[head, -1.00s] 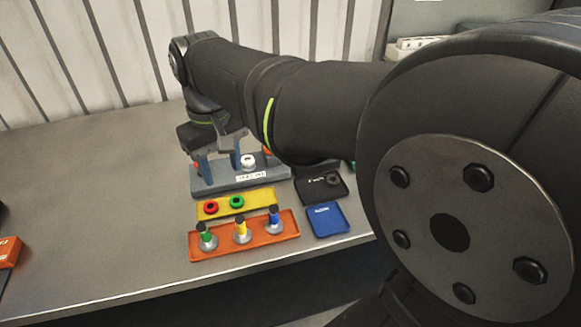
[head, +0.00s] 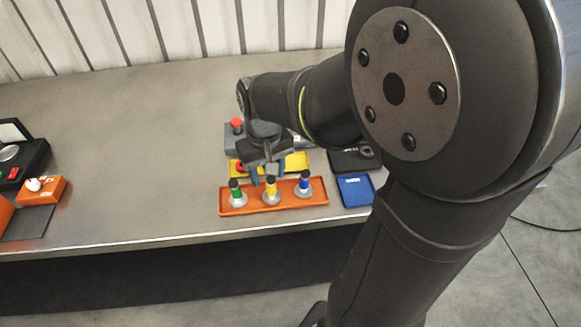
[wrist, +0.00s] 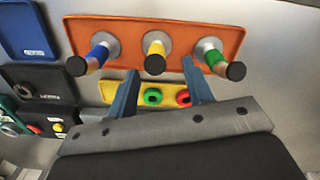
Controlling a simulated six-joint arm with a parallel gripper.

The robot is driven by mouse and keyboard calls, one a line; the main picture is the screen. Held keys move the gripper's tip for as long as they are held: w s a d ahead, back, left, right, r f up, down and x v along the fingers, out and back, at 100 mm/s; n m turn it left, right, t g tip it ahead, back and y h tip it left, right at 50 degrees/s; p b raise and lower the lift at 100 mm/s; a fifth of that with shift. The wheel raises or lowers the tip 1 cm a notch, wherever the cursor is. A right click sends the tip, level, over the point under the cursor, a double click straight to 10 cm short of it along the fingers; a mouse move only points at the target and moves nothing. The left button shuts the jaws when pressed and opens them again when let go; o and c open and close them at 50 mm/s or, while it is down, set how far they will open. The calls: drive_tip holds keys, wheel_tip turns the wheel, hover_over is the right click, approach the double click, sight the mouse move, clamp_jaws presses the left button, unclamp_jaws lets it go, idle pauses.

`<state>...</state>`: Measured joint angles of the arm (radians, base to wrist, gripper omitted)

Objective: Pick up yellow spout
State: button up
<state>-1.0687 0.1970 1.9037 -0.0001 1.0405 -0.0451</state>
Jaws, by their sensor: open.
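The yellow spout (head: 271,188) stands upright on the orange tray (head: 232,211), between a green spout (head: 235,190) and a blue spout (head: 304,184). Each has a black tip and a round metal base. In the wrist view the yellow spout (wrist: 155,50) lies ahead of my gripper (wrist: 155,75), roughly centred between the fingers. My gripper (head: 268,178) is open and empty, with blue fingers just behind the spout row in the head view. Whether a finger touches anything cannot be told.
A yellow tray (wrist: 118,92) with a green ring (wrist: 152,97) and a red ring (wrist: 183,97) lies below the fingers. A blue tray (head: 356,191) and a black tray (head: 345,163) are at the right. An orange box (head: 42,190) stands far left; the bench between is clear.

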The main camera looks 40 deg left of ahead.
sight(271, 184)
drive_tip(key=f, duration=0.4)
drive_tip(key=shift+w+d+f, duration=0.1)
drive_tip(key=shift+w+f, duration=0.1)
drive_tip(key=shift+f, duration=0.15)
clamp_jaws()
